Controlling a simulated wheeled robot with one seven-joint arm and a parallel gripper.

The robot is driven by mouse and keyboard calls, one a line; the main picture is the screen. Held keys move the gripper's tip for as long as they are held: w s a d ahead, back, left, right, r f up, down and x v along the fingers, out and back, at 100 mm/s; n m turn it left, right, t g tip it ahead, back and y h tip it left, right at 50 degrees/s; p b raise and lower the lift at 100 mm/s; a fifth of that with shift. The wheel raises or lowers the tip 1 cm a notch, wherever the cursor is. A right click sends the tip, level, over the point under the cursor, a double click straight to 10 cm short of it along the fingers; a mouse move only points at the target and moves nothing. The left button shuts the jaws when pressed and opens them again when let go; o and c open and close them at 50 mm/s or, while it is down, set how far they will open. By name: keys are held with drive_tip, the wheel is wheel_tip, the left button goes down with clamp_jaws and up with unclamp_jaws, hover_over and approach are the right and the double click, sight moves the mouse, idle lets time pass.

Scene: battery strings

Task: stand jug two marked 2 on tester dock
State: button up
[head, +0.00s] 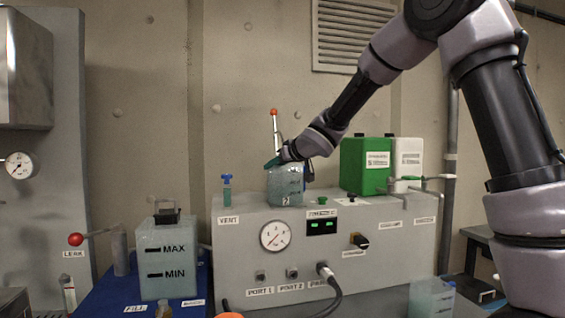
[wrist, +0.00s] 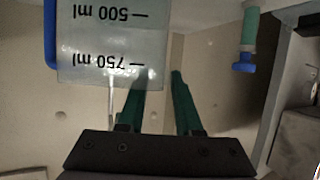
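The jug marked 2 (head: 285,187) is a translucent pale blue-grey container. It stands upright on top of the grey tester box (head: 235,260), behind the dial; any dock shape under it cannot be made out. My gripper (head: 273,163) is at the jug's upper left. In the wrist view the jug (wrist: 110,40) appears upside down, with 500 ml and 750 ml marks and a blue handle at its left. There my gripper (wrist: 158,75) has its two green fingers apart. The left fingertip overlaps the jug's edge in the picture; contact cannot be told.
A blue-capped vent fitting (head: 227,190) stands left of the jug. A red-knobbed lever (head: 274,125) rises behind it. Green (head: 365,165) and white (head: 407,160) containers stand right. A MAX/MIN container (head: 165,265) sits on a blue surface at left. Another translucent container (head: 430,298) is lower right.

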drive_tip(key=v, duration=1.2)
drive_tip(key=s+d+r+m+t+h, duration=0.1)
drive_tip(key=s+d+m+h, duration=0.25)
drive_tip(key=d, duration=0.65)
drive_tip(key=s+d+r+m+t+h, duration=0.1)
drive_tip(key=s+d+m+h, duration=0.2)
drive_tip(key=d, duration=0.6)
drive_tip(key=s+d+f+m+g, duration=0.2)
drive_tip(key=s+f, duration=0.1)
drive_tip(key=s, duration=0.6)
drive_tip(key=s+d+f+m+g, duration=0.3)
drive_tip(key=s+f, duration=0.1)
drive_tip(key=s, duration=0.6)
drive_tip(key=shift+f+g, duration=0.25)
drive_tip(key=shift+g, duration=0.05)
